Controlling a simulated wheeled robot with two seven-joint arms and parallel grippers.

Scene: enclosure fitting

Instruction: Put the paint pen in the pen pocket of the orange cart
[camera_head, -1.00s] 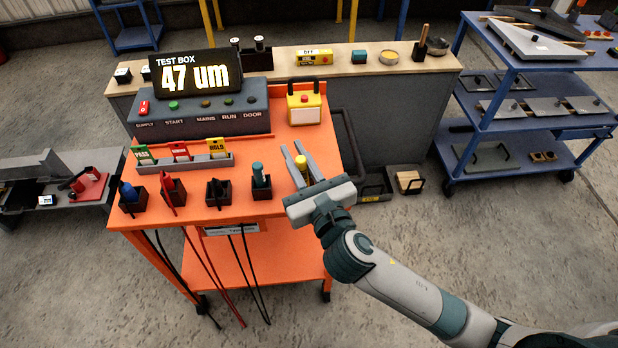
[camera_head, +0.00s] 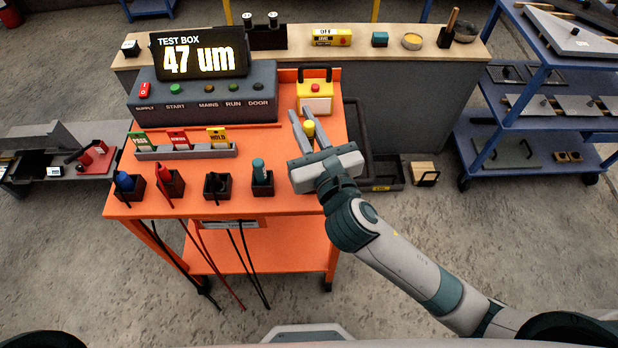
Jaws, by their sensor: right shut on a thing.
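My right gripper (camera_head: 306,120) is over the right side of the orange cart (camera_head: 232,258), its fingers pointing to the back. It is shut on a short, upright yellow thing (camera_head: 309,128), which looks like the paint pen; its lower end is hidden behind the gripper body. Black pockets stand along the cart's front edge. One holds a blue-handled thing (camera_head: 125,181), one a red one (camera_head: 165,176), one something black (camera_head: 217,186), and one a teal-topped thing (camera_head: 259,168). I cannot tell which is the pen pocket. My left gripper is not in view.
The test box (camera_head: 203,92) reading 47 um stands at the back of the cart. A yellow box with a red button (camera_head: 315,97) is just beyond my right gripper. A tag rack (camera_head: 185,150) lies behind the pockets. Cables hang from the cart's front.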

